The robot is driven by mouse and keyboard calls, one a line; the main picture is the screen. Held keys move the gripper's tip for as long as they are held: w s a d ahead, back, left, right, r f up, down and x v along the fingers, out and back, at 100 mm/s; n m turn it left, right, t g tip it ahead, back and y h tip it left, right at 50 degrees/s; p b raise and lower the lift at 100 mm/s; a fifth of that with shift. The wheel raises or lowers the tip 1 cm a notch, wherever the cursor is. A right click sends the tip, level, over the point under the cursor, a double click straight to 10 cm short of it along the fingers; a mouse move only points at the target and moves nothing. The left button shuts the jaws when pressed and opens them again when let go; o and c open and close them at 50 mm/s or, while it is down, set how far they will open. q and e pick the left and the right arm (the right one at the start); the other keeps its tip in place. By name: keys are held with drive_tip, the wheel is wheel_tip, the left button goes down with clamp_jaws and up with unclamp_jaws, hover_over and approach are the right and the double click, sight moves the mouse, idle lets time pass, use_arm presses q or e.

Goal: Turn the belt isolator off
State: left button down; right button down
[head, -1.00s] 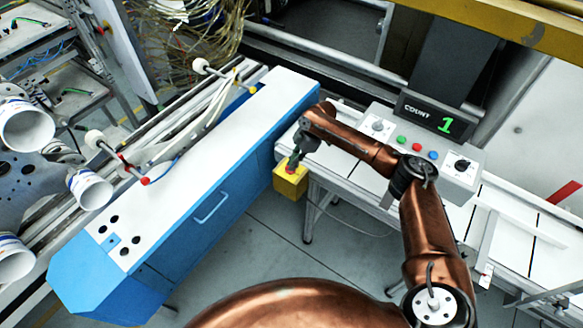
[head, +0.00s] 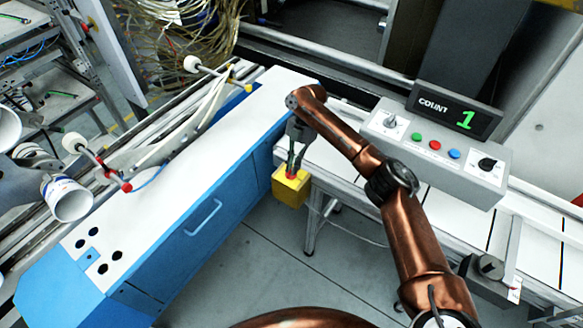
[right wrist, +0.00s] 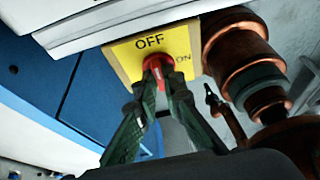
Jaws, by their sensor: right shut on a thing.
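The belt isolator is a yellow box (head: 289,191) on the near end of the belt frame, beside the blue cabinet. In the right wrist view its yellow face (right wrist: 180,45) reads OFF at the top and ON to the right. A red knob (right wrist: 157,68) sits in its middle. My right gripper (head: 292,170) is at the box, with its fingers (right wrist: 158,82) closed on the red knob from both sides. The fingers hide part of the knob, so I cannot tell exactly which mark it points to. My left gripper is not in view.
A grey control panel (head: 440,150) with coloured buttons and dials stands on the white belt frame, under a display (head: 452,110) reading COUNT 1. The blue cabinet (head: 190,235) stands left of the isolator. Open floor (head: 270,265) lies in front.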

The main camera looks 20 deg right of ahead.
drive_tip(key=shift+s+a+f, duration=0.1)
drive_tip(key=shift+s+f, duration=0.05)
idle(0.3)
drive_tip(key=c, duration=2)
unclamp_jaws()
drive_tip(key=shift+c, duration=0.2)
drive_tip(key=v, duration=1.2)
